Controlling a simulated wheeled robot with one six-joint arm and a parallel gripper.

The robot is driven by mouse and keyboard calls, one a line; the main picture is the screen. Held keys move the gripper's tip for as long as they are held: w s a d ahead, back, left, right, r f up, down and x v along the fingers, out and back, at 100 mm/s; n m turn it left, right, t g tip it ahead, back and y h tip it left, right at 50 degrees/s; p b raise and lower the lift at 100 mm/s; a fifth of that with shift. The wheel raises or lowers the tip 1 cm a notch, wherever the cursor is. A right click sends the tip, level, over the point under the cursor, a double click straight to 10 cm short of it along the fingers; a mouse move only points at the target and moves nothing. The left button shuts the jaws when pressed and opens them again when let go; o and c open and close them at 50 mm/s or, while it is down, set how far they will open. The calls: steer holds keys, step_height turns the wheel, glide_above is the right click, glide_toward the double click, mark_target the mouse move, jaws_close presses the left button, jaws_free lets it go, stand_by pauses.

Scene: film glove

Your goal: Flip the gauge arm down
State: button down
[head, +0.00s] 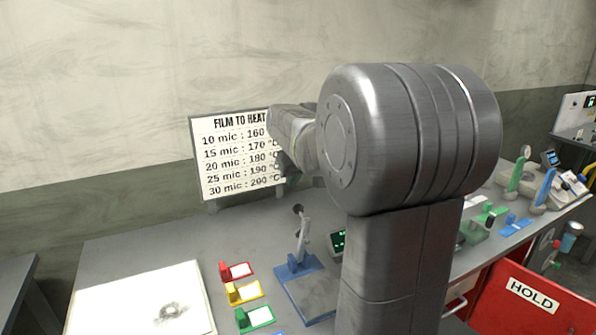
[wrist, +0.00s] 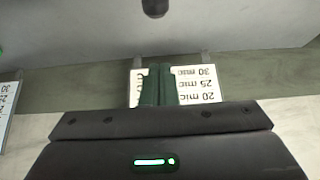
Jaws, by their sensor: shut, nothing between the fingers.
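The gauge (head: 298,268) has a blue base on the bench, left of my arm in the head view. Its grey gauge arm (head: 304,236) stands roughly upright with a black knob (head: 298,208) at the top. In the wrist view a black rounded end, seemingly this knob (wrist: 154,8), shows at the top edge. My gripper (wrist: 156,86) shows in the wrist view with its dark green fingers together and empty. They are apart from the knob in that picture. In the head view my own arm hides most of the gripper.
A film-to-heat sign (head: 232,155) stands at the back of the bench; it shows upside down in the wrist view (wrist: 198,84). Red (head: 236,271), yellow (head: 243,291) and green (head: 254,318) holders sit left of the gauge. A white sheet (head: 130,305) lies farther left. A small dark display (head: 338,241) is right of the gauge.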

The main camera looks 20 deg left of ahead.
mark_target(297, 205)
steer(key=f, duration=0.1)
steer(key=f+p, duration=0.1)
steer(key=f, duration=0.1)
steer(key=d+f, duration=0.1)
steer(key=shift+s+f, duration=0.2)
steer(key=shift+s, duration=0.2)
steer(key=shift+s+f, duration=0.1)
steer(key=shift+f, duration=0.05)
steer(key=shift+d+f, duration=0.1)
steer(key=shift+f, duration=0.05)
